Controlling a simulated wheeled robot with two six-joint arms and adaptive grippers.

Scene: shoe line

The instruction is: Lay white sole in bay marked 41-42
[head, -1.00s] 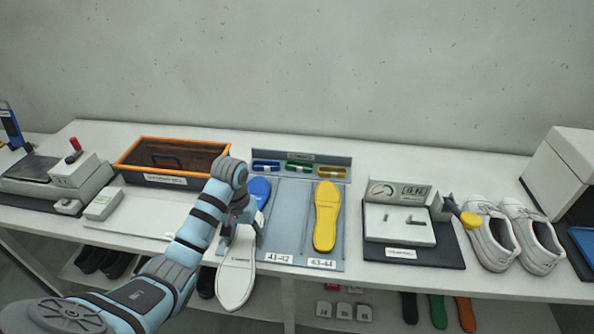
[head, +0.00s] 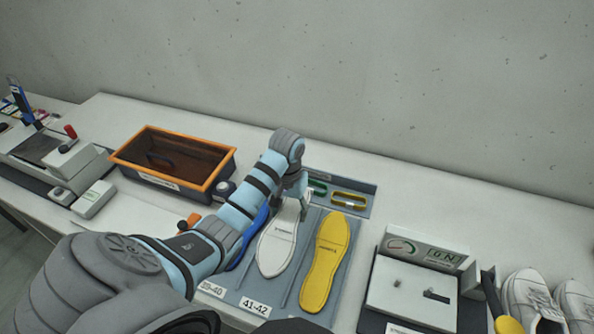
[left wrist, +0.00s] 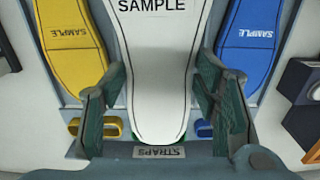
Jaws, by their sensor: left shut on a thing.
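The white sole (head: 276,250) lies lengthwise over the middle bay of the grey-blue rack, above the label 41-42 (head: 255,307). My left gripper (head: 300,204) is shut on its far end. In the left wrist view the white sole (left wrist: 160,55) runs between the two green fingers of the left gripper (left wrist: 162,100), with SAMPLE printed on it. I cannot tell whether it touches the bay floor. A blue sole (head: 246,246) in the 39-40 bay is partly hidden by my arm. A yellow sole (head: 325,262) lies to the right. My right gripper is not in view.
Low dividers (head: 295,275) separate the bays. Straps (head: 347,201) sit in a strip behind them. An orange-rimmed bin (head: 208,184) stands back left. A gauge device (head: 415,290) and white shoes (head: 535,300) stand to the right.

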